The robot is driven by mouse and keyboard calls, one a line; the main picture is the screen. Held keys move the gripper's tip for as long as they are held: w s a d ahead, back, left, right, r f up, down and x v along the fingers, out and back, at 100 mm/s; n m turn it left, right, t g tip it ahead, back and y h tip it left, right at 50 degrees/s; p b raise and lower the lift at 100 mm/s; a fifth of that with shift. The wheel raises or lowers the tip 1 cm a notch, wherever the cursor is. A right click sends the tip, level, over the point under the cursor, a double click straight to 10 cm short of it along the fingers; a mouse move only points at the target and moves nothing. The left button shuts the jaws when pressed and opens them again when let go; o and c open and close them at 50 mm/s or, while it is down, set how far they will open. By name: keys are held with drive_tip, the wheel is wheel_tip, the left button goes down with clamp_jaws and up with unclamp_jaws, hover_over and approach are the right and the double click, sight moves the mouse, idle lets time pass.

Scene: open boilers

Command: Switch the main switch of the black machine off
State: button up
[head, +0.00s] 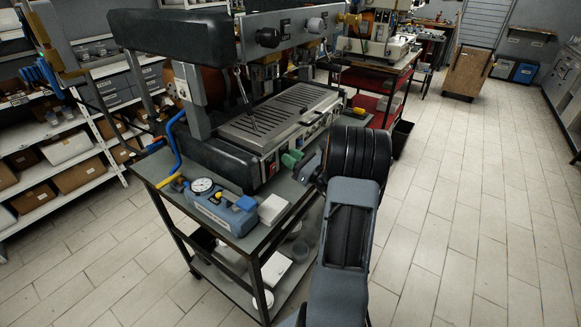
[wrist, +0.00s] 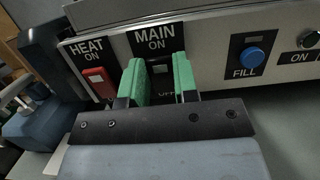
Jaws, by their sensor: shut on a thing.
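The black machine (head: 283,112) stands on a dark bench in the head view. Its front panel (wrist: 209,48) fills the top of the wrist view. The panel carries a label reading MAIN (wrist: 153,31) with ON beneath it. My gripper (wrist: 159,62) has green fingers on either side of the main switch (wrist: 160,69), below that label, and is shut on it. The fingers hide most of the switch, so its position cannot be told. The OFF marking below is partly covered. In the head view my gripper (head: 292,158) is at the machine's lower front panel.
A red HEAT switch (wrist: 98,82) is just left of my fingers. A blue FILL button (wrist: 251,55) is to the right. A blue device with a dial gauge (head: 203,186) and a white block (head: 272,208) stand on the bench (head: 161,166). The tiled floor on the right is clear.

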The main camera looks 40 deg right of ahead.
drive_tip(key=shift+f+t+b, duration=0.15)
drive_tip(key=shift+t+b, duration=0.25)
drive_tip(key=o, duration=0.9)
drive_tip(key=b+v, duration=0.2)
drive_tip(key=v, duration=1.2)
drive_tip(key=shift+b, duration=0.35)
